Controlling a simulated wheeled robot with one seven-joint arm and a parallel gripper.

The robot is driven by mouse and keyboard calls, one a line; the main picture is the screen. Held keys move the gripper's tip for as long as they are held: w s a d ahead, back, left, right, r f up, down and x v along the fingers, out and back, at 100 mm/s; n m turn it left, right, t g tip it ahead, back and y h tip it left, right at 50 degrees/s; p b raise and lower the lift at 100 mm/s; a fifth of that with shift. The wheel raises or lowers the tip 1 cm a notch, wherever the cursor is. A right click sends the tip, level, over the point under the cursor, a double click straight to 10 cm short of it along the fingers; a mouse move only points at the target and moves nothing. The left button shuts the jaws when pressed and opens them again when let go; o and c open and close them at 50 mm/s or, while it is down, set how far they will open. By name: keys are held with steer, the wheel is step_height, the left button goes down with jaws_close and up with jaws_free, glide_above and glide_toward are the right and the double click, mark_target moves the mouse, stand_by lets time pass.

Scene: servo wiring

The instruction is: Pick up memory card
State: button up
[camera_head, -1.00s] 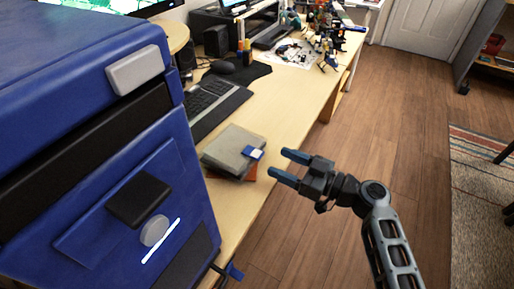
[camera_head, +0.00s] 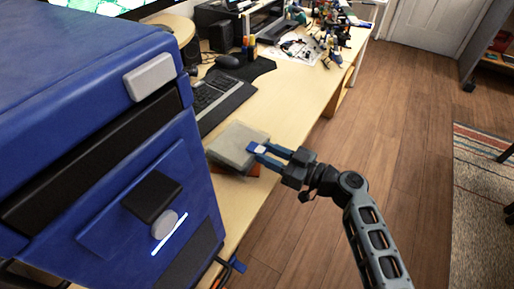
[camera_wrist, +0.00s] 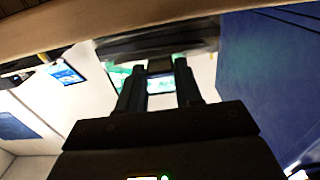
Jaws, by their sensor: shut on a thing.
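The memory card (camera_head: 257,148) is small and blue with a white label. It is at the right edge of the grey book-like block on the desk. My gripper (camera_head: 262,152) reaches in from the right, and its two blue-tipped fingers are shut on the card's sides. In the wrist view my gripper (camera_wrist: 160,72) shows two dark fingers with a small dark piece between the tips, which fits the card's edge. I cannot tell whether the card still touches the block.
The grey block (camera_head: 230,146) lies on a reddish-brown one (camera_head: 252,170) near the desk's front edge. A keyboard (camera_head: 212,95) and mouse (camera_head: 228,61) are behind. A big blue computer case (camera_head: 90,70) stands at the left. Open wooden floor lies to the right.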

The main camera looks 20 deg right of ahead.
steer(key=c, duration=0.4)
